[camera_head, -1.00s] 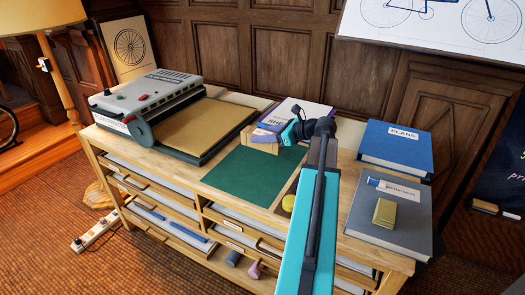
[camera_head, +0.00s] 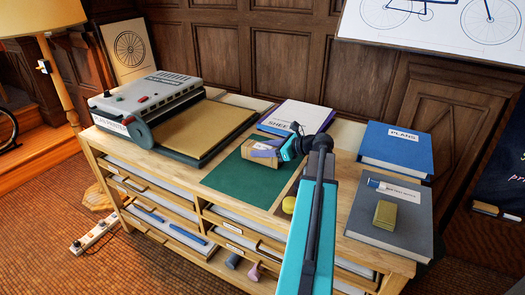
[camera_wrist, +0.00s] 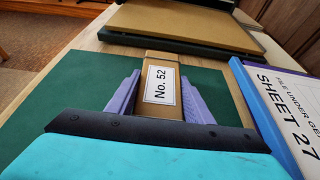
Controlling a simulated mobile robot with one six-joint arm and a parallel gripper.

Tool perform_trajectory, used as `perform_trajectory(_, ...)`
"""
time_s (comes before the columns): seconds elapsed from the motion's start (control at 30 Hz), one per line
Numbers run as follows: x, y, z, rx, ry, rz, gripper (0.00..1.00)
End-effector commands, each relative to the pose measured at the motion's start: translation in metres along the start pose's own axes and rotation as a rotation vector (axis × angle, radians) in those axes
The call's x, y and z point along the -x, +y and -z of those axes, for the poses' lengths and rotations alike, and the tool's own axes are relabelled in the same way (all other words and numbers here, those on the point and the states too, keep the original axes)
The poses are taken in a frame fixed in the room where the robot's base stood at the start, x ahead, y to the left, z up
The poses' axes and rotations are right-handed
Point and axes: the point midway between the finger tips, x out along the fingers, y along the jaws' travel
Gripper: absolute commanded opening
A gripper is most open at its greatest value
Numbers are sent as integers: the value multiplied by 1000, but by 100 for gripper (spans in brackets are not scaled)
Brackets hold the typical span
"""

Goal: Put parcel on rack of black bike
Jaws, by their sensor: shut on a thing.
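The parcel is a small brown box (camera_wrist: 158,58) with a white "No. 52" label in the wrist view. My gripper (camera_wrist: 160,88) has its purple fingers closed on both sides of it. In the head view the parcel (camera_head: 247,150) is over the back part of the green mat, in front of the "SHEET" folder. I cannot tell whether it touches the mat. A dark curved piece, perhaps part of a bike wheel (camera_head: 8,128), shows at the far left edge. No bike rack is in view.
The plan printer (camera_head: 160,95) stands at the left of the wooden cabinet top, with the green mat (camera_head: 235,183) beside it. The purple-edged folder (camera_head: 308,113) lies behind the parcel. Blue (camera_head: 395,152) and grey (camera_head: 410,228) books lie at the right. A power strip (camera_head: 93,237) is on the floor.

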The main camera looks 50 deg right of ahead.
Motion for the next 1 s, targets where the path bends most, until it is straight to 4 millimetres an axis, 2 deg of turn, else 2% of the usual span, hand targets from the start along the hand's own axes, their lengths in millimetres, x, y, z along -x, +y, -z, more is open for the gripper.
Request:
perform_trajectory(0.47, -2, 0, 4, -1, -2, 0, 6)
perform_trajectory(0.5, -2, 0, 5, -1, 0, 0, 52)
perform_trajectory(0.57, -2, 0, 5, 0, 0, 0, 62)
perform_trajectory(0.6, -2, 0, 5, 0, 0, 0, 66)
perform_trajectory(1.0, -1, 0, 3, 0, 0, 0, 66)
